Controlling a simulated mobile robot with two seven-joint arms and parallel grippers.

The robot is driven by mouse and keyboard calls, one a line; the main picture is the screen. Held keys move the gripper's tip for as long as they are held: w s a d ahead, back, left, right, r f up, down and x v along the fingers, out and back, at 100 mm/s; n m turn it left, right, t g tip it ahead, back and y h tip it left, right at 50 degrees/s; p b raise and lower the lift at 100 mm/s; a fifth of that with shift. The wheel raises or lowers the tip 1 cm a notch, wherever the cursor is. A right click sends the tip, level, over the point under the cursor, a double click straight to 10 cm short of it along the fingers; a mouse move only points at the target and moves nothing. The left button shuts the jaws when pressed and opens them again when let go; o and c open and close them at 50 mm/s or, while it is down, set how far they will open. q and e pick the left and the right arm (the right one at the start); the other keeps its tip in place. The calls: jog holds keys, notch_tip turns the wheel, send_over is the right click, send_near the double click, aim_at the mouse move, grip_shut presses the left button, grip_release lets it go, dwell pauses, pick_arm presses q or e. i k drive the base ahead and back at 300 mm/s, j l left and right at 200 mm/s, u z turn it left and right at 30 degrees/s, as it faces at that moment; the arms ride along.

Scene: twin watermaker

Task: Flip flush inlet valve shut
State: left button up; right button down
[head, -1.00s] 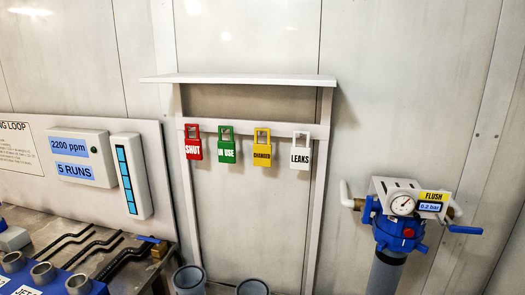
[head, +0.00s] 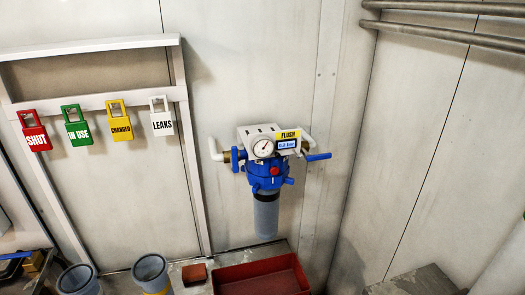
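The flush filter housing (head: 267,175) is blue with a grey lower bowl and hangs on the wall at the centre of the head view. A white bracket on it carries a round gauge (head: 263,147) and a yellow FLUSH label (head: 288,135) over a small display. A blue lever handle (head: 318,157) sticks out to the right, roughly level. Another blue handle (head: 235,159) stands upright on the left pipe side. Which of the two is the inlet valve is not labelled. Neither of my grippers is in view.
Red SHUT (head: 35,131), green IN USE (head: 76,126), yellow CHANGED (head: 119,121) and white LEAKS (head: 161,117) tags hang on a rack at left. Below are grey cups (head: 151,272) and a red tray (head: 262,277). Pipes (head: 440,30) run along the right wall.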

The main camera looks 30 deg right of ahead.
aim_at(307, 156)
jog(key=z, duration=2.9)
jog(key=i+j, duration=0.1)
jog(key=j, duration=0.2)
jog(key=i+j, duration=0.1)
jog(key=j, duration=0.2)
jog(key=i+j, duration=0.1)
jog(key=j, duration=0.2)
